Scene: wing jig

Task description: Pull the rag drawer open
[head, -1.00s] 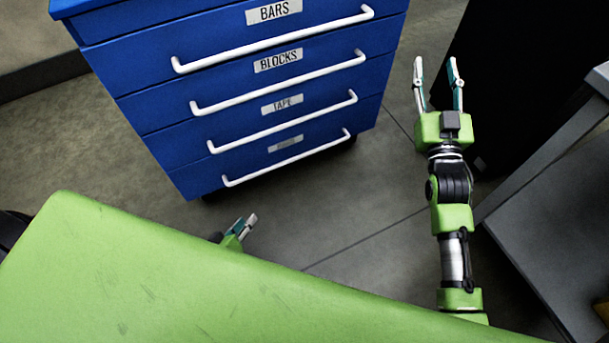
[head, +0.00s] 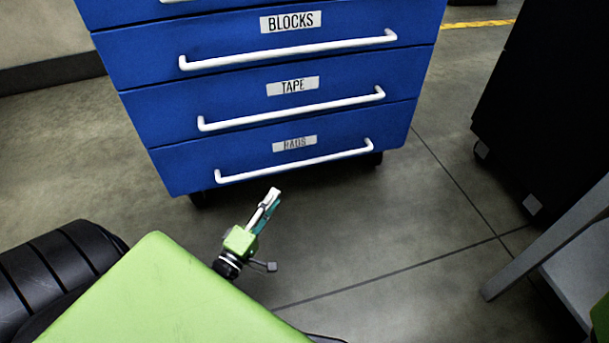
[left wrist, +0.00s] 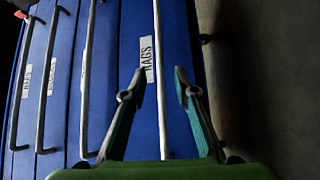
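The rag drawer (head: 240,158) is the lowest drawer of a blue cabinet and is shut, flush with the drawers above. Its white bar handle (head: 295,161) runs across the front below the RAGS label (head: 294,143). My left gripper (head: 269,197) shows in front of and just below this handle in the head view. In the left wrist view my left gripper (left wrist: 156,78) is open, and the rag handle (left wrist: 160,110) runs between its fingers in the picture. I cannot tell how far the handle is in depth; no grip on it shows. My right gripper is out of view.
The TAPE drawer (head: 150,122) and BLOCKS drawer (head: 130,77) above are shut, with their own white handles. A black cabinet (head: 545,100) and a grey frame (head: 545,240) stand at the right. Floor (head: 400,220) is clear before the blue cabinet.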

